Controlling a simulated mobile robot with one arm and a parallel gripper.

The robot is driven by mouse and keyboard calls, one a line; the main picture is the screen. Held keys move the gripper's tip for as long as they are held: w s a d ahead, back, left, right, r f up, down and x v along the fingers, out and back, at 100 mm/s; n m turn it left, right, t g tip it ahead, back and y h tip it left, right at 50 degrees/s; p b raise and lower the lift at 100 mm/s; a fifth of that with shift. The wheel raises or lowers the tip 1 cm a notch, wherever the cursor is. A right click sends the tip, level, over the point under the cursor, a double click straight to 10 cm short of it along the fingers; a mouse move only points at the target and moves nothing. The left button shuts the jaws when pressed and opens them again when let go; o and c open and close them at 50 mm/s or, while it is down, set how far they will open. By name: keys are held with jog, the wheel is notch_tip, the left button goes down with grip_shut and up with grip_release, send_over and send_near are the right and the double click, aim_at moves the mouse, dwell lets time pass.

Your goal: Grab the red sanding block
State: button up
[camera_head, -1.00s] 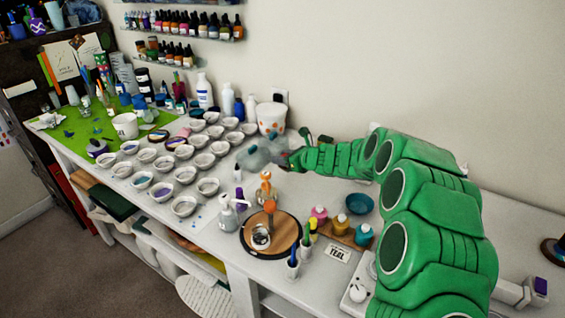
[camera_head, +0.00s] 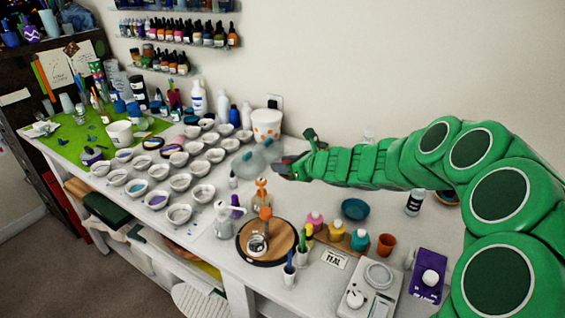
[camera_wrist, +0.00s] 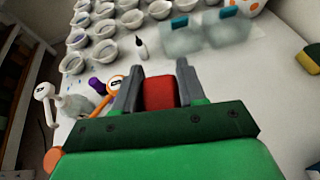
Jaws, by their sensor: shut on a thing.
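The red sanding block (camera_wrist: 159,93) sits between the two grey fingers of my gripper (camera_wrist: 158,84) in the wrist view. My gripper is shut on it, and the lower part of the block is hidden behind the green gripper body. In the head view my gripper (camera_head: 285,170) is at the end of the green arm, over the back of the white table, just right of the cloudy containers. The block is hard to make out there.
Cloudy containers with teal tops (camera_wrist: 194,38) stand ahead of my gripper. Several small white cups (camera_head: 180,182) fill the left. An orange-topped pump bottle (camera_wrist: 113,88) is close on the left. A yellow-and-green sponge (camera_wrist: 311,58) lies at right. A round wooden board (camera_head: 283,242) is nearer the front.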

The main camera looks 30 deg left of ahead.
jog(key=shift+s+d+r, duration=0.5)
jog(key=shift+s+d, duration=0.1)
jog(key=shift+s, duration=0.1)
jog(key=shift+d, duration=0.1)
